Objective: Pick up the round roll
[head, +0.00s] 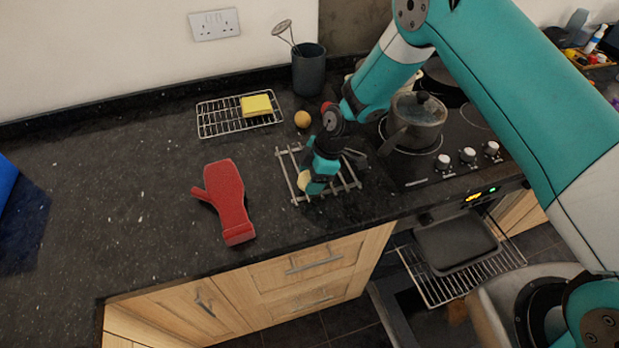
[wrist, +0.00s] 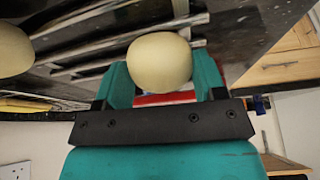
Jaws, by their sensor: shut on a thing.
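The round roll (head: 304,181) is pale and cream-coloured, partly hidden by my gripper (head: 317,182) in the head view. In the wrist view the roll (wrist: 160,62) sits between the two teal fingers of my gripper (wrist: 163,85), which are shut on it. The gripper points down over a wire rack (head: 291,182) on the dark counter. I cannot tell whether the roll still touches the rack.
Another round, tan thing (head: 302,119) lies behind the rack. A second rack (head: 210,124) with a yellow sponge (head: 257,105), a utensil pot (head: 308,72) and a red oven mitt (head: 227,197) stand around. A hob with a lidded pot (head: 417,121) is at right.

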